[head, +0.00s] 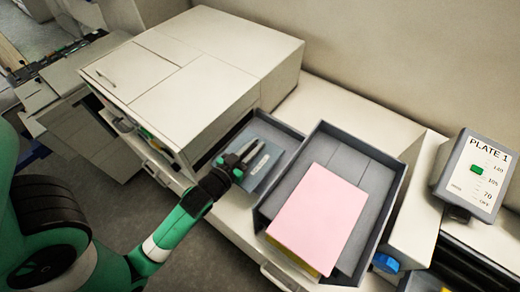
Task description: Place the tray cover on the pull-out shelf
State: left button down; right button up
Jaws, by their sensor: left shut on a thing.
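A flat blue-grey panel with a pale label, which looks like the tray cover (262,172), is at the grey tray (284,132) beside the cabinet. My left gripper (243,157) comes in from the lower left and is shut on the panel; its fingers hide part of the left side. I cannot tell whether the panel touches the tray's floor. Pull-out parts show at the cabinet's front, low on its left side; I cannot tell which one is the pull-out shelf. My right gripper is not in view.
A larger grey tray (378,180) holds pink sheets (320,220) over something yellow. The white cabinet (200,65) stands at the upper left. A "PLATE 1" display (476,178) and a blue knob (385,262) are at the right. The counter behind the trays (345,105) is clear.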

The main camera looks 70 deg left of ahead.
pick_arm(q)
jog(key=w+a+f, duration=0.2)
jog(key=f, duration=0.1)
jog(key=w+a+f+b, duration=0.1)
jog(key=f, duration=0.1)
jog(key=shift+f, duration=0.15)
jog(key=shift+w+a+f+b, duration=0.1)
jog(key=shift+w+f+b, duration=0.1)
jog(key=shift+f, duration=0.8)
jog(key=shift+w+a+f+b, duration=0.1)
jog(key=shift+f+b, duration=0.05)
jog(key=shift+f, duration=0.8)
jog(key=c, duration=0.8)
grip_release()
jog(key=shift+s, duration=0.1)
jog(key=shift+c, duration=0.2)
jog(key=shift+s+d+r, duration=0.1)
jog(key=b+v, duration=0.1)
jog(key=v, duration=1)
jog(key=shift+s+d, duration=0.1)
jog(key=shift+s, duration=0.1)
jog(key=shift+s+d+r, duration=0.1)
jog(key=shift+s+r, duration=0.05)
